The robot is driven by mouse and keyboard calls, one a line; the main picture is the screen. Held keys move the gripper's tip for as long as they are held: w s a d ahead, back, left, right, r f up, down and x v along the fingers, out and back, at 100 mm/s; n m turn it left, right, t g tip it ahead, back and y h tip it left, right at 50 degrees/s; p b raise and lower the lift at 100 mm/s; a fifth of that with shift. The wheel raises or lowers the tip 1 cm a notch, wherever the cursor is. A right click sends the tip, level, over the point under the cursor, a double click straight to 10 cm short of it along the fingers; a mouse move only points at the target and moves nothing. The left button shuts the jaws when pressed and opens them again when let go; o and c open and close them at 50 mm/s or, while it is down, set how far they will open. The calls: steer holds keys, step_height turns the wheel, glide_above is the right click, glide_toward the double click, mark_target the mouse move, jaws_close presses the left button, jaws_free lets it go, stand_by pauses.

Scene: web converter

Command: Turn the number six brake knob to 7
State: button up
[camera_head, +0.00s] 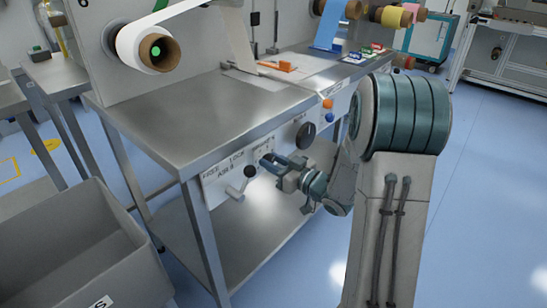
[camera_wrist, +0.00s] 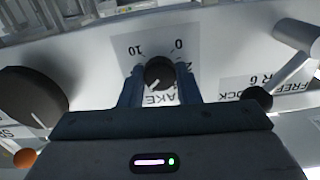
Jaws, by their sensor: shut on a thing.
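The brake knob (camera_wrist: 159,71) is small, round and black in the wrist view, on a white plate (camera_wrist: 125,50) whose figures 10, 0 and part of a 2 show upside down, with part of the word BRAKE. A short pale pointer line on the knob slants to the lower left; the figure by it is hidden. My gripper (camera_wrist: 160,76) is shut on the knob, one finger on each side. In the head view my gripper (camera_head: 268,161) reaches the front panel of the steel bench and hides the knob.
A lever with a black ball (camera_head: 250,171) by a FREE/LOCK label is left of my gripper, close by. A larger black knob (camera_head: 305,135) and orange (camera_head: 328,103) and blue (camera_head: 329,117) buttons are to the right. A grey bin (camera_head: 75,250) stands at lower left.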

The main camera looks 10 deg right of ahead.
steer(key=shift+m, duration=0.4)
steer(key=o, duration=1)
steer(key=p+v, duration=0.1)
steer(key=v, duration=1.2)
steer(key=shift+s+d+p, duration=0.25)
steer(key=shift+s+p, duration=0.05)
steer(key=shift+s, duration=0.05)
